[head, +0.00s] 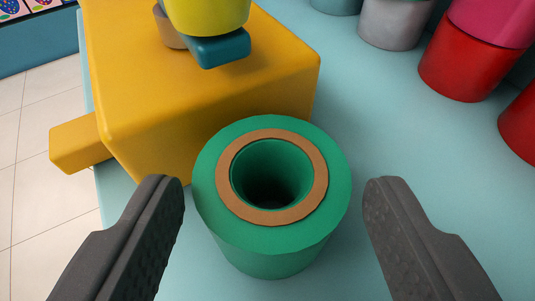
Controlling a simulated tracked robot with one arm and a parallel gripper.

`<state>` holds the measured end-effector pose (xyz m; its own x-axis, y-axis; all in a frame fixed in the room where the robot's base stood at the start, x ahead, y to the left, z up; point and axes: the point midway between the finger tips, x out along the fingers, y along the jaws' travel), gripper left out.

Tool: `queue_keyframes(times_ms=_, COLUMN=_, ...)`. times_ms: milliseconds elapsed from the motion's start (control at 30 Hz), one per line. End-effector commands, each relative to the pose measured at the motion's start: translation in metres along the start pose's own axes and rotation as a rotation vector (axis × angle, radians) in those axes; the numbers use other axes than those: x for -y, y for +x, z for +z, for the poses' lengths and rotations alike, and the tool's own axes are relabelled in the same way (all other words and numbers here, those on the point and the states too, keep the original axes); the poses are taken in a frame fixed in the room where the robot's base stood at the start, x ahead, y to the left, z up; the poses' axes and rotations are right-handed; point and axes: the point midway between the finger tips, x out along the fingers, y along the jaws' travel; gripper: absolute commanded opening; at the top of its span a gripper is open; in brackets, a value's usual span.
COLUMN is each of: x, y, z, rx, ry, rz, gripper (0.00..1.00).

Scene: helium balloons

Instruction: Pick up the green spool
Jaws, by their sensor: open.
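The green spool (268,259) stands upright on the light blue surface, in the lower middle of the head view. Its top shows a tan ring around a dark hollow core. My gripper (273,187) is open, with one dark grey finger to the left of the spool and the other to its right. Gaps show between the spool and both fingers in the picture, the right one wider at the tip. I cannot tell how far the fingertips are above the surface.
A large yellow block (200,95) stands close behind and left of the spool, with a yellow and teal item (218,48) on top. Red (463,70), pink and grey (391,22) cylinders stand at the back right. The light blue surface (400,130) right of the spool is clear. Floor tiles (40,210) show at left.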

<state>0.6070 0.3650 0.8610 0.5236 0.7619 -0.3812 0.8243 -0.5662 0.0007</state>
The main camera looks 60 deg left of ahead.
Motion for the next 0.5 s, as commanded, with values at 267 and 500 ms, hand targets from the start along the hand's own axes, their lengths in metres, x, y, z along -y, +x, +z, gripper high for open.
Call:
queue_keyframes(times_ms=267, x=0.0, y=0.022, z=0.002, rx=0.003, ry=0.001, rz=0.0, gripper=0.58)
queue_keyframes(times_ms=500, x=0.0, y=0.022, z=0.001, rx=0.003, ry=0.001, rz=0.0, gripper=0.53)
